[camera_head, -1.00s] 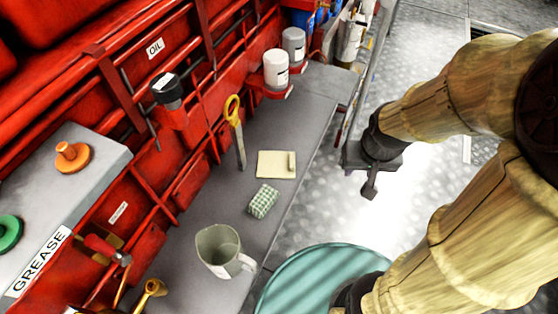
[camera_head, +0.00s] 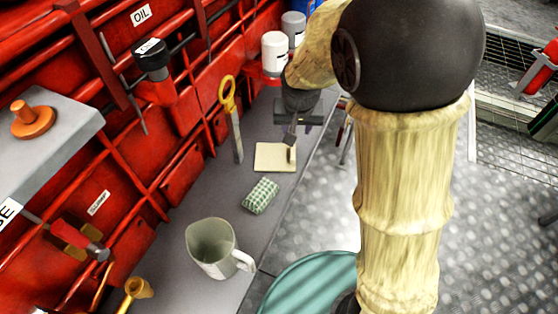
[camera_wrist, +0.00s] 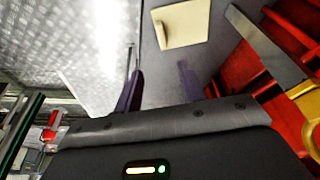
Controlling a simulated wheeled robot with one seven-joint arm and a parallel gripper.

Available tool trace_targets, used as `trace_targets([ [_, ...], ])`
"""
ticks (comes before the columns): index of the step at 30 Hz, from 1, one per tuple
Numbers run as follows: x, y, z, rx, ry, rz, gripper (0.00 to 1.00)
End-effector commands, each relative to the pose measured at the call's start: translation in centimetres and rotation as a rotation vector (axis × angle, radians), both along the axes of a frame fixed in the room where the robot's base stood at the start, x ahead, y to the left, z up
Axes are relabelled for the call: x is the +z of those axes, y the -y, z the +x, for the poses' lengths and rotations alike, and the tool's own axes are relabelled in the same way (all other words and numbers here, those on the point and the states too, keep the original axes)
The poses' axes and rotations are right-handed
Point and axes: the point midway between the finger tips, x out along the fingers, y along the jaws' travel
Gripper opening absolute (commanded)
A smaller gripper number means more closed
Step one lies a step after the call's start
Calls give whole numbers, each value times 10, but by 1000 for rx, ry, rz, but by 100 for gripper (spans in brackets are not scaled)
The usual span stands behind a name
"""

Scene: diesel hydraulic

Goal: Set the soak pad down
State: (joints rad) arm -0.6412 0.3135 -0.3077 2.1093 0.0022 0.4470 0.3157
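A green-and-white checked pad (camera_head: 261,196), perhaps the soak pad, lies on the grey bench top (camera_head: 190,282). A flat cream square (camera_head: 272,158) with a small raised bar at its right edge lies just behind it. My gripper (camera_head: 290,138) is above the bench by the far right part of the cream square, pointing down. In the wrist view its two dark purple fingers (camera_wrist: 160,90) stand apart with nothing seen between them. The cream square (camera_wrist: 181,24) shows beyond the fingertips there. The checked pad is not seen in the wrist view.
A pale green mug (camera_head: 212,246) stands nearer on the bench. A yellow-handled tool (camera_head: 230,110) stands at the red machinery wall. White (camera_head: 274,50) and grey canisters are behind. A teal round top (camera_head: 310,287) lies below right of the bench.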

Motion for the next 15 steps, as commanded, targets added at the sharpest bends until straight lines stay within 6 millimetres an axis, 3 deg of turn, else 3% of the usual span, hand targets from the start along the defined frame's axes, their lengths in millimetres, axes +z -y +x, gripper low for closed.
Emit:
trace_targets([
  [9,-1,0,0,0,0,0,40],
  [15,-24,1,7,-3,-3,-1,40],
])
